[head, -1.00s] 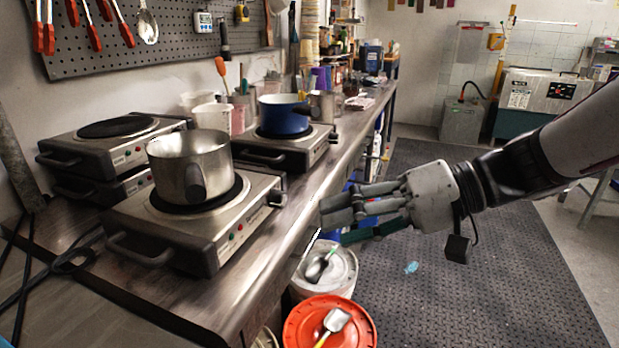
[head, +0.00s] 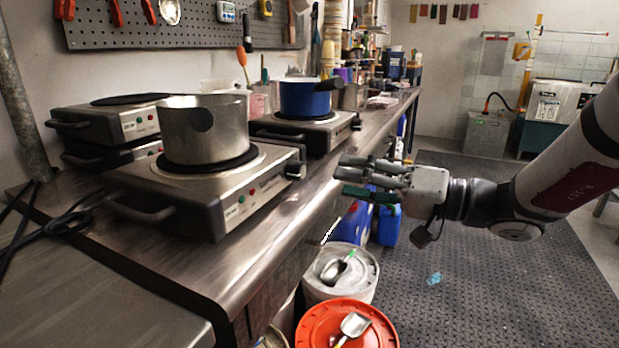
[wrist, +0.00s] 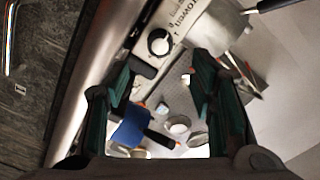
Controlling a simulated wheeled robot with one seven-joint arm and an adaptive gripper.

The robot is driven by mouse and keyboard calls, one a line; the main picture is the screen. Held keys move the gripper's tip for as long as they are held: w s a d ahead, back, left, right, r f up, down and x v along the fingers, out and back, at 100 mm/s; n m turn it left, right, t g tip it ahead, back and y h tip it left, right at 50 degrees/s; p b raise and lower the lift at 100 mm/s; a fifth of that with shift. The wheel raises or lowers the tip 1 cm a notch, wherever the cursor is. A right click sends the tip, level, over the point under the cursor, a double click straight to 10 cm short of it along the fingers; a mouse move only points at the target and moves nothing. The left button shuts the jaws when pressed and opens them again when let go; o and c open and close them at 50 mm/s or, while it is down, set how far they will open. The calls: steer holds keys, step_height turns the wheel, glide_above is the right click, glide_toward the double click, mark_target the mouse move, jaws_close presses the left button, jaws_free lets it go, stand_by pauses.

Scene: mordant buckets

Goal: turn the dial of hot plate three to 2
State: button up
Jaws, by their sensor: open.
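The nearest hot plate (head: 236,195) is a steel box carrying a steel pot (head: 204,130). I cannot read the dial's setting surely. Another hot plate (head: 318,138) behind holds a blue pot (head: 305,98); two more are stacked at the left (head: 118,122). No plate number is legible. My gripper (head: 341,176) is open and empty, right of the nearest dial and apart from it.
The steel bench (head: 190,270) has its front edge just below my gripper. Buckets stand on the floor below, one with a red lid (head: 325,322) and one with a pale lid (head: 330,262), both with scoops on top. The dark floor mat (head: 490,260) is largely clear.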

mark_target(303, 172)
steer(key=b+x, duration=0.1)
steer(key=x, duration=0.7)
steer(key=shift+w+a, duration=0.1)
steer(key=shift+a, duration=0.15)
steer(key=c, duration=1.2)
